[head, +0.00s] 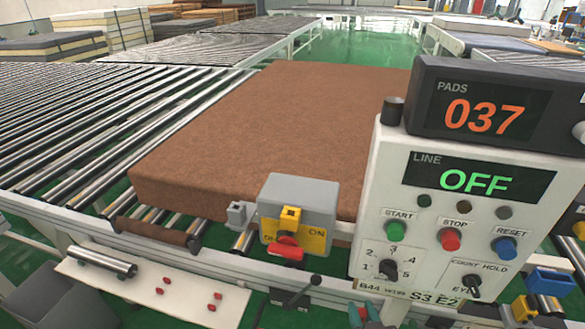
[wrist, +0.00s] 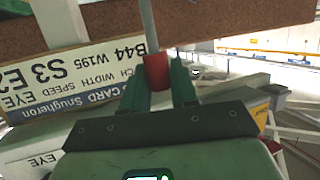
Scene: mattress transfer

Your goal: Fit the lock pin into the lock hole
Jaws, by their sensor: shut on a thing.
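My gripper (wrist: 158,78) is shut on the red grip of the lock pin (wrist: 157,72) in the wrist view; its thin grey shaft runs up out of the top of that view. In the head view my gripper (head: 368,314) shows only partly at the bottom edge, below the control panel. The grey switch box (head: 300,203) carries a yellow plate and a red rotary handle (head: 287,247) beside the word ON. I cannot make out the lock hole itself. The pin's tip is out of view, and the pin looks apart from the switch box.
The control panel (head: 455,215) stands right of the switch box, its display reading OFF. A brown mattress (head: 270,120) lies on the rollers behind. A white shelf (head: 150,292) with a metal roller and several red bits is at lower left. A black-knobbed lever (head: 300,292) stands below the box.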

